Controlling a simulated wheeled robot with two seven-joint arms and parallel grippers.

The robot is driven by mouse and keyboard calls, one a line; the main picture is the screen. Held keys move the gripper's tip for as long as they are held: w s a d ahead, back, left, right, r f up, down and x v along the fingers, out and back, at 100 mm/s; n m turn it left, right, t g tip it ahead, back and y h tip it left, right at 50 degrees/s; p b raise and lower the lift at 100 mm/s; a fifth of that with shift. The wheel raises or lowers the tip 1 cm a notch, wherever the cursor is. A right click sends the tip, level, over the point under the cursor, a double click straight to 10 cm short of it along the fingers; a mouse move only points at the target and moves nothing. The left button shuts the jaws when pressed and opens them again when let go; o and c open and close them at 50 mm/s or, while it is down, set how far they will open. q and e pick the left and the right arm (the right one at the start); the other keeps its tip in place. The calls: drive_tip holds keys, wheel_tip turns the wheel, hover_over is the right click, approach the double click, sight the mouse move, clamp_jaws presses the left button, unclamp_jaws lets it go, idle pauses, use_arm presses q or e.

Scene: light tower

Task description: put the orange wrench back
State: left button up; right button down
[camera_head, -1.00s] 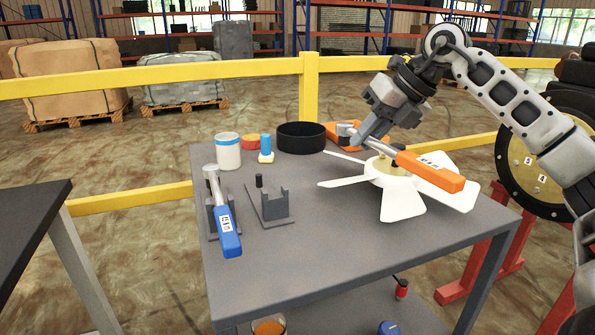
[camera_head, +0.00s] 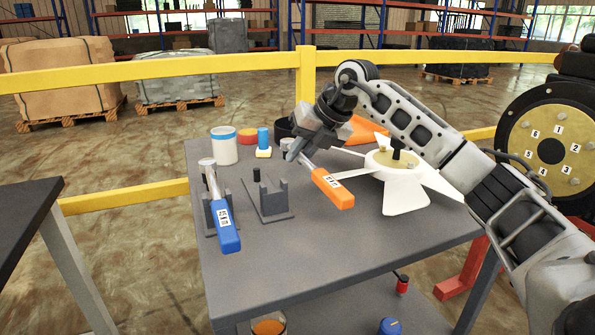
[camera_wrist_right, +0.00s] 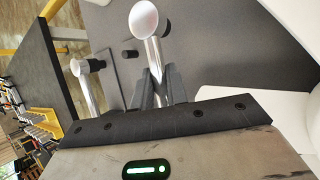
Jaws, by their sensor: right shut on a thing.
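The orange wrench (camera_head: 333,188) has an orange handle with a white label and a metal shaft. My right gripper (camera_head: 297,150) is shut on its metal shaft and holds it above the table, between the empty grey stand and the white fan. In the right wrist view the wrench's round metal head (camera_wrist_right: 143,19) shows beyond the fingers (camera_wrist_right: 160,88). The grey stand (camera_head: 273,199) with an upright bracket and black peg is empty. The blue wrench (camera_head: 227,230) rests on a similar stand to its left. My left gripper is not in view.
A white fan (camera_head: 398,172) fills the table's right side. A white jar (camera_head: 224,146), a blue bottle (camera_head: 263,140), a red-orange lid (camera_head: 247,135) and a partly hidden black bowl (camera_head: 284,128) stand at the back. The table's front (camera_head: 300,262) is clear.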

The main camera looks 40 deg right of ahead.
drive_tip(key=f, duration=0.3)
drive_tip(key=shift+w+a+f+b, duration=0.2)
drive_tip(key=shift+w+b, duration=0.1)
drive_tip(key=shift+b, duration=0.1)
drive_tip(key=shift+f, duration=0.25)
drive_tip(key=shift+r, duration=0.1)
drive_tip(key=shift+f, duration=0.2)
drive_tip(key=c, duration=1.4)
unclamp_jaws()
